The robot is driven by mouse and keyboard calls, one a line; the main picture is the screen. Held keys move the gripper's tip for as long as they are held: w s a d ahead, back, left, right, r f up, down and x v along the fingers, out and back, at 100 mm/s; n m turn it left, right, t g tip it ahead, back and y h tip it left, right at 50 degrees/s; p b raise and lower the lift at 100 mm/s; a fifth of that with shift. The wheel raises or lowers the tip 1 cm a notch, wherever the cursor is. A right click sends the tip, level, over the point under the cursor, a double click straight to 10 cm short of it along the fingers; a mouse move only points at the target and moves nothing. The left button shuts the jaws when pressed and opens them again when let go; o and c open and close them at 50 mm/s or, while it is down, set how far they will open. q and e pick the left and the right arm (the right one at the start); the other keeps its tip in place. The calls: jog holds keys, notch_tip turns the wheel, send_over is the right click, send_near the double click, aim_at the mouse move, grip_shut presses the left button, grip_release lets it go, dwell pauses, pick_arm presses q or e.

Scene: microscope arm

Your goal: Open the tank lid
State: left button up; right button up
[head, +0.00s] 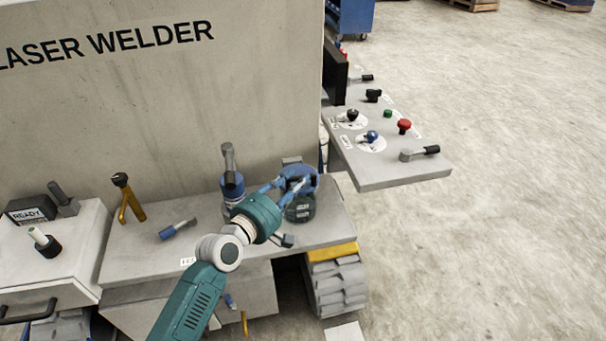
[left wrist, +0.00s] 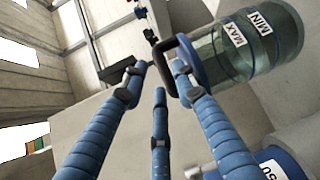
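The tank (left wrist: 262,42) is a clear, greenish cylinder with MAX and MIN labels and a blue lid (left wrist: 200,55). A black loop handle (left wrist: 168,52) is on the lid. In the head view the tank (head: 301,210) stands at the right end of the grey bench, partly hidden by my gripper. My left gripper (head: 288,184) reaches the lid from the left. In the left wrist view its blue fingers (left wrist: 158,76) are spread, with the handle between or just beyond the tips. I cannot tell whether they touch it. The lid looks shut. My right gripper is not in view.
A blue-collared post (head: 231,180) stands close left of the tank. A blue-and-grey tool (head: 178,229) and a yellow lever (head: 129,200) are further left on the bench. A control panel (head: 385,172) with knobs juts out at the right. Open floor lies beyond it.

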aim_at(300, 177)
pick_arm(q)
jog(key=shift+x, duration=2.1)
grip_shut()
